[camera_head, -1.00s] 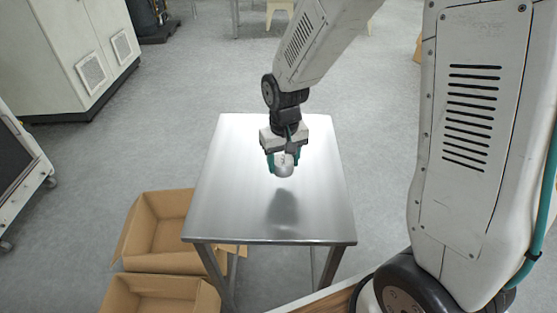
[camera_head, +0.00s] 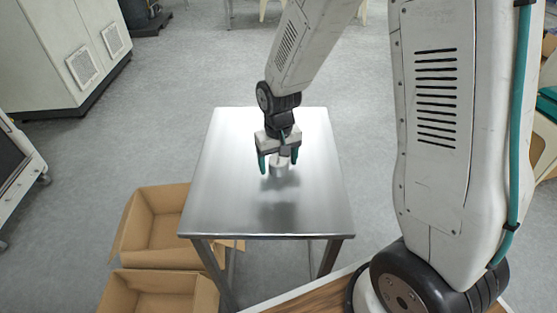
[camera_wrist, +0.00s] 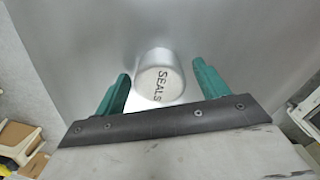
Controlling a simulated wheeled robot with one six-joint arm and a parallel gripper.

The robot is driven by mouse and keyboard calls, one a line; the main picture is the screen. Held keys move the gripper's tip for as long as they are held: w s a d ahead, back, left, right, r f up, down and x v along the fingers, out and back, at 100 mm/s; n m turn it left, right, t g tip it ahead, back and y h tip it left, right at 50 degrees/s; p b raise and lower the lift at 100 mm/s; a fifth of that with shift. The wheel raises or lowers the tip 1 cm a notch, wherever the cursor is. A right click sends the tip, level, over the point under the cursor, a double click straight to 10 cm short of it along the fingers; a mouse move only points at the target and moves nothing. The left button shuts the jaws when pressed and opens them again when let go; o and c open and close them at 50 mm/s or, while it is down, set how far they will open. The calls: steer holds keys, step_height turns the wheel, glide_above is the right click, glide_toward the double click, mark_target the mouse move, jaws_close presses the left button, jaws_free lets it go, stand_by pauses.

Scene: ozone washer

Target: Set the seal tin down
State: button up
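The seal tin (camera_head: 279,172) is a small pale metal cylinder on the steel table (camera_head: 225,205), with its reflection below it. The wrist view shows its round top (camera_wrist: 160,84) marked "SEALS". My gripper (camera_head: 280,164) is just above the table, with its green fingers spread on either side of the tin. In the wrist view, a gap shows between the tin and each finger of my gripper (camera_wrist: 160,74). The tin looks upright, but the contact under its base is hard to see.
Two open cardboard boxes (camera_head: 118,236) stand on the floor left of the table. A grey cabinet (camera_head: 50,50) is at the back left. The tabletop around the tin is bare. A wooden-topped surface (camera_head: 318,298) lies at the near edge.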

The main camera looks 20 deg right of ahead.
mark_target(279, 161)
step_height(279, 161, up, 12)
steer(key=s+d+r, duration=0.2)
steer(key=s+r, duration=0.2)
steer(key=s, duration=0.4)
steer(key=s+d+r, duration=0.1)
steer(key=s+r, duration=0.3)
steer(key=s, duration=0.3)
steer(key=s+d+r+t, duration=0.1)
steer(key=s+r, duration=0.3)
steer(key=s, duration=0.4)
steer(key=shift+s+d, duration=0.35)
steer(key=shift+d, duration=0.5)
